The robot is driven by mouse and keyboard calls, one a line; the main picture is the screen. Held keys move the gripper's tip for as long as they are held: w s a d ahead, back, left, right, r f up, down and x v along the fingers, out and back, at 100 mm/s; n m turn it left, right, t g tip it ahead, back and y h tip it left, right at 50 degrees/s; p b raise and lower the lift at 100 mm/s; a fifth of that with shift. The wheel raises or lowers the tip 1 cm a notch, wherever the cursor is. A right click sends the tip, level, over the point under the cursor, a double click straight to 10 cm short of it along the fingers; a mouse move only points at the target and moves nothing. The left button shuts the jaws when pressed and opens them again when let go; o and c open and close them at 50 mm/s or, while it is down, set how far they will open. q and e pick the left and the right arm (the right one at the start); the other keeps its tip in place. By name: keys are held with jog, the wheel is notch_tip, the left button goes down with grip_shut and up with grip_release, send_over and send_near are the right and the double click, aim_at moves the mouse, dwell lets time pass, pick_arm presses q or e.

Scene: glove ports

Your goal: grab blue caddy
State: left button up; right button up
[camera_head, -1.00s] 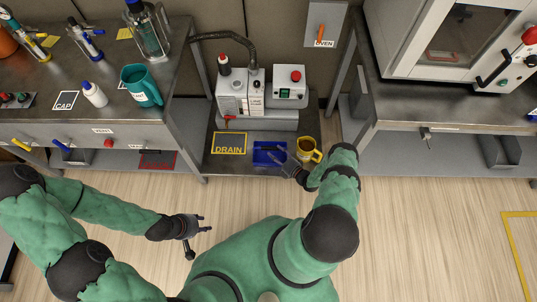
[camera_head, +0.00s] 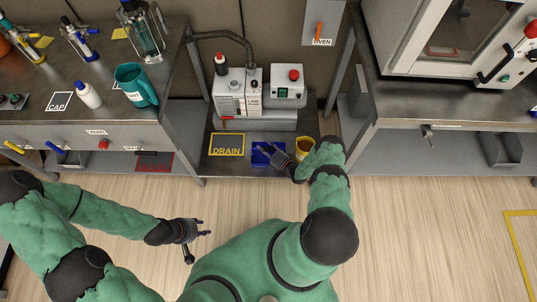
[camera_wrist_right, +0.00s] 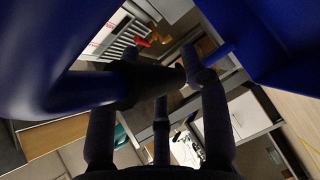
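The blue caddy (camera_head: 259,160) sits on the low dark platform, right of the DRAIN label. My right gripper (camera_head: 265,149) is over it, its dark fingers spread and covering part of it. In the right wrist view, large blue caddy surfaces (camera_wrist_right: 275,35) fill the upper right and left, very close to the fingers (camera_wrist_right: 165,110). I cannot tell whether the fingers touch the caddy or its handle. My left gripper (camera_head: 203,228) is open and empty, above the floor, well away from the caddy.
A yellow mug (camera_head: 299,154) stands close to the caddy's right, beside my right wrist. A grey pump unit (camera_head: 231,98) stands behind. Benches flank the platform: the left holds a teal jug (camera_head: 134,84) and bottle (camera_head: 88,95), the right a white oven (camera_head: 450,40). The front floor is clear.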

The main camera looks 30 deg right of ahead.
grip_shut()
